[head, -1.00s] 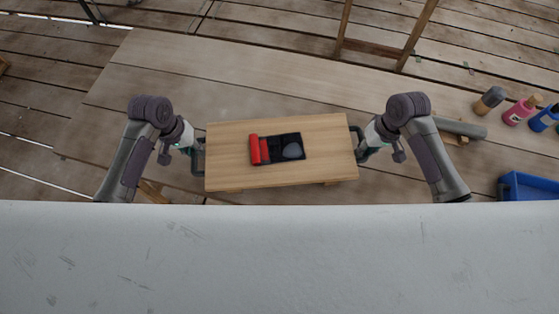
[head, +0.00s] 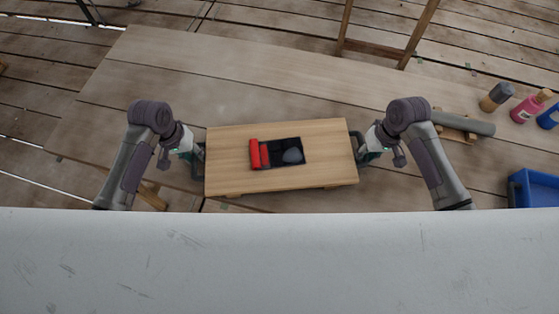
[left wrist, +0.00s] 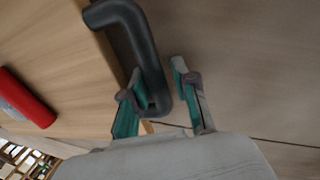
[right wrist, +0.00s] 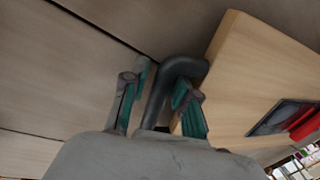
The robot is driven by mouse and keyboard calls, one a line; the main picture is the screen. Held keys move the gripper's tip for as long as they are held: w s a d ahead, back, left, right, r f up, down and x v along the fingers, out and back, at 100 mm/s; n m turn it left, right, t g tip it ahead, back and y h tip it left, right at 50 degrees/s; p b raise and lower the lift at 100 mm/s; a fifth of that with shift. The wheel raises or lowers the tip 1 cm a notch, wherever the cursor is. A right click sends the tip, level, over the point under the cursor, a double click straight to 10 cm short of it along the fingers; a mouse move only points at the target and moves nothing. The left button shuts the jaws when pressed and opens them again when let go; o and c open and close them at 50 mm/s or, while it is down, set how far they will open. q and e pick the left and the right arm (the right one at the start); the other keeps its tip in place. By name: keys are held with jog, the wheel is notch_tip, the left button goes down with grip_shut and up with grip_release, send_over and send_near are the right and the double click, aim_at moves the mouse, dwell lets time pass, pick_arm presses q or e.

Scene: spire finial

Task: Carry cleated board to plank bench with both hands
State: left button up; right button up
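The cleated board (head: 230,175) is a light wood panel, level in the middle of the head view, with a dark handle at each end. A red roller and a black tray lie on it. My left gripper (left wrist: 160,105) has its fingers on either side of the left handle (left wrist: 145,50), closed on it. My right gripper (right wrist: 160,100) is closed the same way on the right handle (right wrist: 183,65). The plank bench (head: 270,65) is the broad, wide-planked surface behind and beneath the board. The gap between board and bench is hard to judge.
A grey cylinder (head: 465,124) rests on wooden chocks at the right. Bottles (head: 497,97) and a blue bin (head: 535,190) are further right. A wooden frame (head: 375,48) stands beyond the bench. The bench surface behind the board is clear.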

pick_arm(q)
jog(key=shift+o, duration=0.4)
pick_arm(e)
jog(key=shift+o, duration=0.4)
pick_arm(q)
jog(key=shift+d, duration=0.1)
pick_arm(e)
jog(key=shift+a, duration=0.1)
pick_arm(q)
jog(key=shift+r, duration=0.15)
notch_tip(320, 180, up, 8)
jog(key=a, duration=0.1)
jog(key=shift+a+f, duration=0.2)
jog(key=shift+a, duration=0.15)
pick_arm(e)
notch_tip(320, 180, up, 12)
jog(key=d, duration=0.2)
jog(key=shift+d, duration=0.2)
pick_arm(q)
jog(key=shift+s, duration=0.15)
pick_arm(e)
jog(key=shift+f, duration=0.15)
